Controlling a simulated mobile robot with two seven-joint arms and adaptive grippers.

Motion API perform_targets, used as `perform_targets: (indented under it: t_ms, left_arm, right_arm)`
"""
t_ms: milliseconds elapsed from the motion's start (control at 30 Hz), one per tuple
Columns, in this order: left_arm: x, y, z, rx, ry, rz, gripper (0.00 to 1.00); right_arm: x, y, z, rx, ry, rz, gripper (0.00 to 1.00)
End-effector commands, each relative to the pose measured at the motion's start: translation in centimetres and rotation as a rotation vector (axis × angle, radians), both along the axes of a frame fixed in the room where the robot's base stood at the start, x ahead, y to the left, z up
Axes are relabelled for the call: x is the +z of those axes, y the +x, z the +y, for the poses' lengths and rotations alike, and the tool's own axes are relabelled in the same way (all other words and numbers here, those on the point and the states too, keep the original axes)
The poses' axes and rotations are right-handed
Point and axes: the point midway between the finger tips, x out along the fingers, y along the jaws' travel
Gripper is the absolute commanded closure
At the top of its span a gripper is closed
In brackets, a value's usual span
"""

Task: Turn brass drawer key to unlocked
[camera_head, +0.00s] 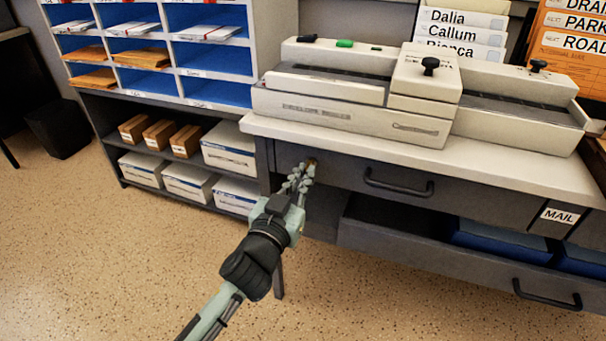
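My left gripper (303,172) reaches up to the front of the upper grey drawer (350,178), near its left end. A small brass-coloured spot, likely the drawer key (312,161), shows just at the fingertips. The fingers hide most of it, so I cannot tell how the key is turned. The fingertips look close together at the key, but whether they grip it is not clear. The upper drawer looks closed, with a dark bar handle (398,187) to the right of the gripper. My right gripper is not in view.
A cream envelope-sealing machine (350,118) stands on the worktop (500,165) above the drawer. A lower drawer (450,262) stands open below, with blue trays inside. Shelves with boxes (228,150) are at left.

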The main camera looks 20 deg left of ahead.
Motion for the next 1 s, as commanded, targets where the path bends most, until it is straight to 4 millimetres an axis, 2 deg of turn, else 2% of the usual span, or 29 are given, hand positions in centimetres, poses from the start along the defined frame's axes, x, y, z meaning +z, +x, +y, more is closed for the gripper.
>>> perform_targets:
  t_ms: [167,367,1000]
  left_arm:
    - [0.2,0.0,0.0,0.001,0.112,-0.004,1.0]
    - [0.2,0.0,-0.1,0.0,0.291,-0.01,1.0]
    - [0.1,0.0,-0.2,0.0,0.901,-0.033,1.0]
  right_arm:
    - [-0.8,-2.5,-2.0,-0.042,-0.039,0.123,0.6]
    - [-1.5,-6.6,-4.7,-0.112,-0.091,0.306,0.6]
    - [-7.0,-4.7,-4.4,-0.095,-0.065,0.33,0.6]
